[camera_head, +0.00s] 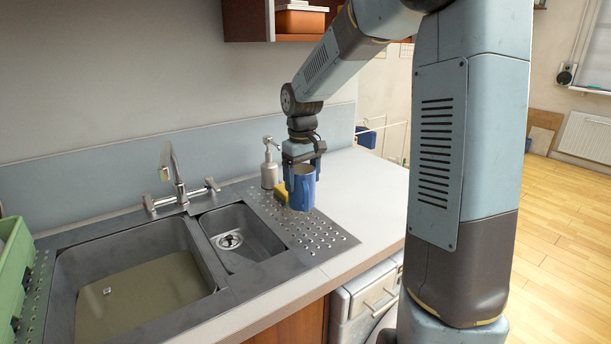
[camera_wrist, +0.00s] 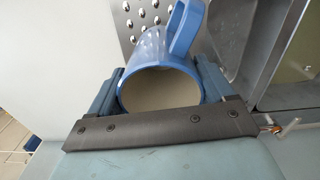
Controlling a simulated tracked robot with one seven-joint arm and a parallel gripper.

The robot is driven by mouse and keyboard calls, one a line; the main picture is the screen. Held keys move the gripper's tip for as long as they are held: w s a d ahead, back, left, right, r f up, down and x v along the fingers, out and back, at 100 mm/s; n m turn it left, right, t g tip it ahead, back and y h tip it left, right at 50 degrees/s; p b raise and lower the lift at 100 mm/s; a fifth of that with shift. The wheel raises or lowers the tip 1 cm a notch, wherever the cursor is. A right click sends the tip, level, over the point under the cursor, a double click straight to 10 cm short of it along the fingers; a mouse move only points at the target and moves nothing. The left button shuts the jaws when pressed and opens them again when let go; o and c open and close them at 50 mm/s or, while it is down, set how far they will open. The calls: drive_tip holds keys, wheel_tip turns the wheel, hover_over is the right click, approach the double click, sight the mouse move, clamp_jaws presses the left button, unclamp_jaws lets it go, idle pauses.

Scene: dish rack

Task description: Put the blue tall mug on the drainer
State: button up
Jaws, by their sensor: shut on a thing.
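The blue tall mug (camera_head: 302,188) is upright at the drainer, the perforated metal area (camera_head: 318,236) right of the small sink. My gripper (camera_head: 303,160) is above the mug, pointing down, and is shut on it. In the wrist view the mug (camera_wrist: 150,48) sits between the two fingers of my gripper (camera_wrist: 160,88), with its handle towards the top and its pale inside showing. The drainer's holes (camera_wrist: 143,14) show beyond it. I cannot tell whether the mug's base touches the drainer or hangs just above it.
The small basin (camera_head: 240,232), large basin (camera_head: 140,290) and tap (camera_head: 176,180) lie further left. A green rack (camera_head: 14,262) is at the far left. Clear worktop (camera_head: 365,200) lies to the right.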

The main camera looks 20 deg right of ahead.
drive_tip(key=shift+f, duration=2.35)
drive_tip(key=shift+f, duration=0.75)
drive_tip(key=shift+f, duration=0.15)
drive_tip(key=o, duration=1.1)
drive_tip(key=shift+s, duration=0.1)
drive_tip(key=shift+o, duration=0.2)
wheel_tip(320, 180, up, 14)
drive_tip(key=shift+f, duration=0.15)
drive_tip(key=shift+a, duration=0.1)
drive_tip(key=shift+c, duration=0.5)
clamp_jaws()
